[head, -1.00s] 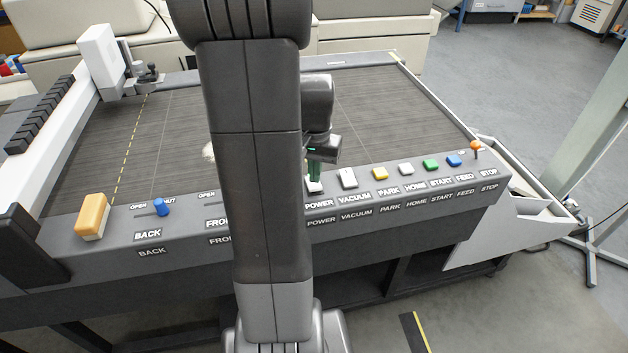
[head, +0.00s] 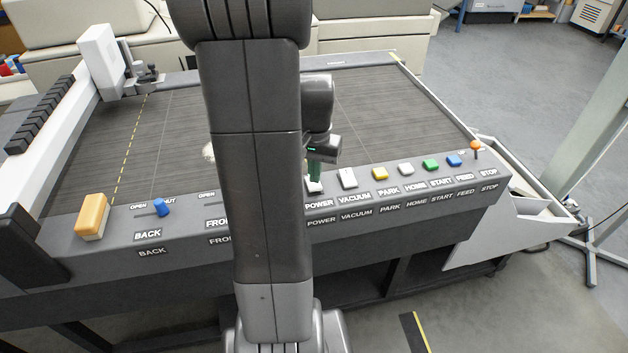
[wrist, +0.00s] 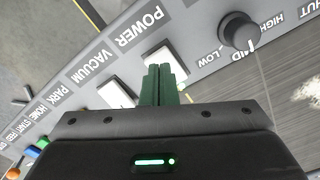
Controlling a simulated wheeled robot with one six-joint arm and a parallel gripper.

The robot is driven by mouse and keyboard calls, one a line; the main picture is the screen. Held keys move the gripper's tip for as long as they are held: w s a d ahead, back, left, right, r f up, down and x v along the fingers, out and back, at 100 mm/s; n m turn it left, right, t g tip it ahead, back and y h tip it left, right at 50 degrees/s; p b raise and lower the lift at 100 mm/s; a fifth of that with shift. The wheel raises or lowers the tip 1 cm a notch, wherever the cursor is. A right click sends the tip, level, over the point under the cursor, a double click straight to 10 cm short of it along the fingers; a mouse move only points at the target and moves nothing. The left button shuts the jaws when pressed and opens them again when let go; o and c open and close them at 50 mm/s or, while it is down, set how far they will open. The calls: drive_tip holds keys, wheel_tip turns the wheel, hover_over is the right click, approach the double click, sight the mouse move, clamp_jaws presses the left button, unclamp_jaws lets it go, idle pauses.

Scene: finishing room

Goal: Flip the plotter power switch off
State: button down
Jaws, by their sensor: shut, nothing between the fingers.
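The power switch is a white rocker above the POWER label on the plotter's front panel; it shows in the head view (head: 314,187) and in the wrist view (wrist: 154,58). My gripper (wrist: 162,72) has its green fingers closed together, with nothing between them. The fingertips are at the power switch and hide part of it in the wrist view; I cannot tell whether they touch it. In the head view my gripper (head: 314,170) stands just over the switch, partly behind my arm. Which way the rocker is tipped cannot be made out.
The white vacuum switch (head: 348,178) sits right beside the power switch. Yellow park (head: 380,173), white home (head: 406,168), green start (head: 431,165) and blue feed (head: 454,160) buttons and an orange stop knob (head: 476,146) follow rightward. A dark knob (wrist: 238,30) is on the other side.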

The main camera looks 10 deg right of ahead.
sight(315, 186)
drive_tip(key=shift+f+b, duration=0.75)
drive_tip(key=shift+f, duration=0.25)
idle(0.6)
drive_tip(key=shift+r, duration=0.1)
wheel_tip(315, 186, up, 7)
drive_tip(key=p, duration=0.6)
drive_tip(key=shift+f+b, duration=0.2)
drive_tip(key=shift+b, duration=0.1)
wheel_tip(315, 186, down, 7)
drive_tip(key=b, duration=0.5)
drive_tip(key=shift+r, duration=0.2)
drive_tip(key=shift+r, duration=0.1)
